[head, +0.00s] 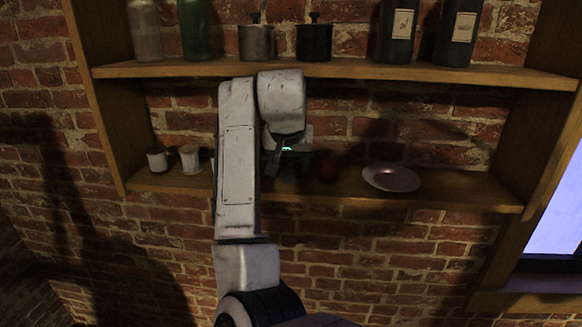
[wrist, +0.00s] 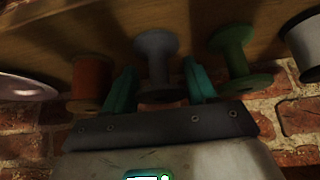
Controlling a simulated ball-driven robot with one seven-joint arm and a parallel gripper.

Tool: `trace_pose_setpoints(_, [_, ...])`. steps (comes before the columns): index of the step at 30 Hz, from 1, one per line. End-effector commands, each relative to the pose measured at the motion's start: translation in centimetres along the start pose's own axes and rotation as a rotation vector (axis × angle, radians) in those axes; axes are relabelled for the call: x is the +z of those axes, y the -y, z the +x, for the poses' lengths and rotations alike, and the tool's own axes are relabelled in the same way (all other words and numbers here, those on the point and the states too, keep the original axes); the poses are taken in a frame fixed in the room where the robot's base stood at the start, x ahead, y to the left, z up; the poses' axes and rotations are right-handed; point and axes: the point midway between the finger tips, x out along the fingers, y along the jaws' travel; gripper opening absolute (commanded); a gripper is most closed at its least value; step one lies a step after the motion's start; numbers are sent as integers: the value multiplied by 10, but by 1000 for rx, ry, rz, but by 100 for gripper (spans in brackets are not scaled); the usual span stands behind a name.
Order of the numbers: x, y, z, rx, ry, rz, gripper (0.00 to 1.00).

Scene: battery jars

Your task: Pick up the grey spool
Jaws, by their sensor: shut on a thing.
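The grey spool (wrist: 155,62) is upright in the middle of the wrist view, between the two teal fingers of my gripper (wrist: 158,86). The gripper is shut on it, one finger on each side. I cannot tell whether the spool still touches the shelf. In the head view my arm hides the grey spool and most of the gripper, which is at the lower shelf.
A green spool (wrist: 235,60) and an orange spool (wrist: 90,82) stand close on either side. A white spool (wrist: 304,45) is farther right. A plate (head: 391,178) lies on the lower shelf (head: 455,190). The upper shelf (head: 420,72) holds bottles and pots.

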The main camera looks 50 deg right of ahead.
Motion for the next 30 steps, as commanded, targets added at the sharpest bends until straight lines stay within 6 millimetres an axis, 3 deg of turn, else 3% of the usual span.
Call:
trace_pose_setpoints(7, [0,0,0,0,0,0,27])
trace_pose_setpoints(17, [-2,0,-2,-1,-1,0,26])
trace_pose_setpoints(22, [-9,0,-14,-2,-2,1,26])
trace_pose_setpoints(30, [45,1,-44,-3,-4,-1,26])
